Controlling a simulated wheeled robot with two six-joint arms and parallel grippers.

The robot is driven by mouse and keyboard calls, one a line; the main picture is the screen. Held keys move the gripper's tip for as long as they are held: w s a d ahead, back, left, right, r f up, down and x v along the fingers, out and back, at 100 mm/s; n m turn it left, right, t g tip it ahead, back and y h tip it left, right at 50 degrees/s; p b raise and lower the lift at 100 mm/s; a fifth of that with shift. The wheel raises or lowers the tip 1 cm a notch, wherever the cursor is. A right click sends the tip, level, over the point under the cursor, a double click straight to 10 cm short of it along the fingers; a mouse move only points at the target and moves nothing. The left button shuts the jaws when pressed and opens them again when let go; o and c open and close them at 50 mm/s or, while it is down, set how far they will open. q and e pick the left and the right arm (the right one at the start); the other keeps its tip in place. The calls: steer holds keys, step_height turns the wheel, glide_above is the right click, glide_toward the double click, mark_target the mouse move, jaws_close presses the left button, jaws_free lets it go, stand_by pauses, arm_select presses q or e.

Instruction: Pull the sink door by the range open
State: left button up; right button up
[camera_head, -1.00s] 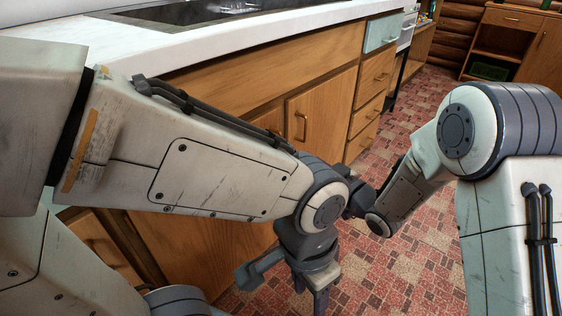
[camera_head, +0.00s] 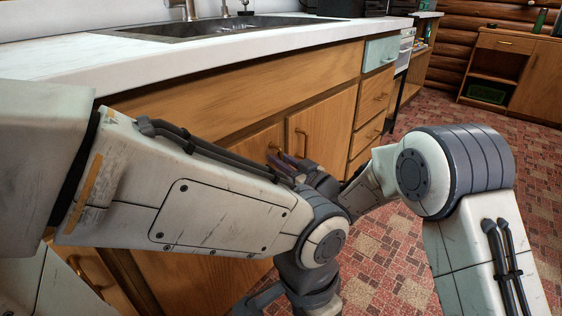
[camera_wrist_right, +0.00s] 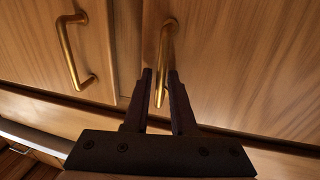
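Two wooden doors sit side by side below the sink, the right door (camera_head: 325,125) and the left door (camera_head: 262,142); both look shut. The right door has an upright brass handle (camera_head: 301,145). My right gripper (camera_head: 284,163) is at the left door's handle, partly hidden behind my left arm. The wrist view appears upside down; there the right gripper (camera_wrist_right: 160,80) is open, with one brass handle (camera_wrist_right: 166,45) between its fingers and the other handle (camera_wrist_right: 72,55) to the left. Contact with the handle cannot be told. My left wrist reaches the bottom edge, its fingers out of frame.
The sink (camera_head: 215,28) is set in the white countertop (camera_head: 60,55) above the doors. Drawers (camera_head: 370,100) and a white appliance (camera_head: 405,45) stand to the right. My left arm crosses in front of the cabinet. The red tiled floor (camera_head: 430,115) is clear at the right.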

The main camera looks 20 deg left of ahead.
jaws_close()
stand_by(1.4)
